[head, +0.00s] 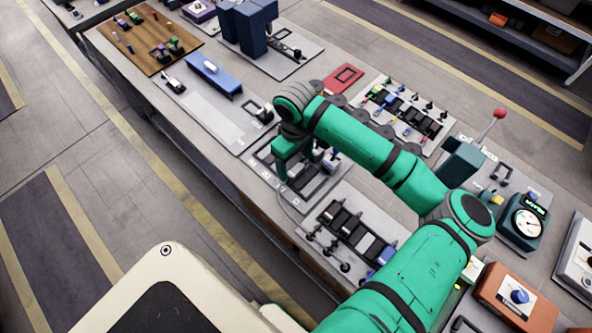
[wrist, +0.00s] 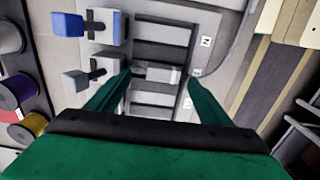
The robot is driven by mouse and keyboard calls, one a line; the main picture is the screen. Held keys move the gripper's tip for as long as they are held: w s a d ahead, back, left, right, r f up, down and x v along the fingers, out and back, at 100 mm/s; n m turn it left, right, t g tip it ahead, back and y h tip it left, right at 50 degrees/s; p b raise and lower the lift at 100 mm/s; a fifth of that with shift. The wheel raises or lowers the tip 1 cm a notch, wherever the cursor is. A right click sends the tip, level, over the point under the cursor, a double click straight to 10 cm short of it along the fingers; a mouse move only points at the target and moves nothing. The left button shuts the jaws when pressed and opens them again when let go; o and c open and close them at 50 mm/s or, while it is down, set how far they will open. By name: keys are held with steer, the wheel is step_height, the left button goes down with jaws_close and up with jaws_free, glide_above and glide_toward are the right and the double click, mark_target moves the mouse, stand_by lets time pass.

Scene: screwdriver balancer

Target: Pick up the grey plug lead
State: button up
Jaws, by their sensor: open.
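The grey plug lead (wrist: 164,73) shows in the wrist view as a small light grey block lying across a dark slot. A grey cable (wrist: 232,52) runs off to its right and up. My gripper (wrist: 160,82) is open, with one green finger on each side of the plug. Whether the fingers touch it cannot be told. In the head view my gripper (head: 291,172) points down over the grey slotted panel (head: 316,190), and it hides the plug there.
A blue block (wrist: 67,25) and a grey-blue block (wrist: 75,81) on dark stems stand left of the slots. Coloured spools (wrist: 15,85) lie further left. In the head view, a panel with several black-knobbed levers (head: 345,230) sits just in front.

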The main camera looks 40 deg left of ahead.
steer(key=shift+f, duration=0.9)
steer(key=c, duration=1.1)
steer(key=shift+o, duration=0.2)
steer(key=shift+r, duration=0.1)
